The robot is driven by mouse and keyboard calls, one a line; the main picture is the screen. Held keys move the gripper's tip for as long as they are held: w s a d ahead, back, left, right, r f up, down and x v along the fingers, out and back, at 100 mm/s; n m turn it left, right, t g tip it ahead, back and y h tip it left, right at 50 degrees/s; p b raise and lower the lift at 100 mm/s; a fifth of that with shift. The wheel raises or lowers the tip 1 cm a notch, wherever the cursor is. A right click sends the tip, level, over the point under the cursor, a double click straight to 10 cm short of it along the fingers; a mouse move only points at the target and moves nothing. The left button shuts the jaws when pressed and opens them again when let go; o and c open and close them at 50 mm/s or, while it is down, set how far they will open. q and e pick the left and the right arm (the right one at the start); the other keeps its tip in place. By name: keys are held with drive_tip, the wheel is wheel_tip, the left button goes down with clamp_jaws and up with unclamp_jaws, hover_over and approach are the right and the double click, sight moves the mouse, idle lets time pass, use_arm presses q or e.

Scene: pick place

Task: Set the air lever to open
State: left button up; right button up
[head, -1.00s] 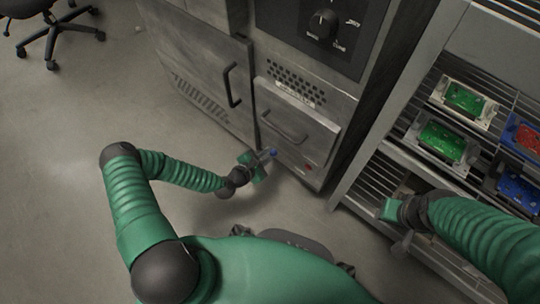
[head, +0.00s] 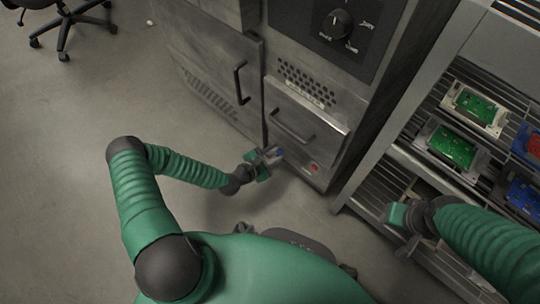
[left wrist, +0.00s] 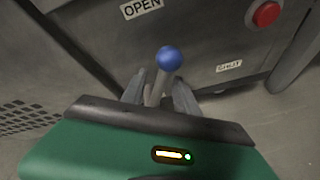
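The air lever is a pale stem with a blue ball knob (left wrist: 169,58), and the knob also shows low on the machine in the head view (head: 280,152). In the left wrist view an OPEN label (left wrist: 141,9) is at the upper left of the lever and a SHUT label (left wrist: 229,66) at its right. My left gripper (left wrist: 160,82) is open, with one finger on each side of the stem. Gaps seem to show between fingers and stem. My right gripper (head: 396,214) is by the rack at the right, and its fingers cannot be made out.
A red button (head: 314,167) sits right of the lever on the grey machine. A drawer handle (head: 292,126) and a door handle (head: 239,83) stick out above it. A wire rack (head: 391,155) with circuit boards (head: 452,147) stands at the right.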

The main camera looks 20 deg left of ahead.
use_arm(q)
drive_tip(key=p+v, duration=0.7)
drive_tip(key=v, duration=0.9)
drive_tip(key=shift+s+a, duration=0.15)
drive_tip(key=shift+s, duration=0.15)
drive_tip(key=shift+r, duration=0.1)
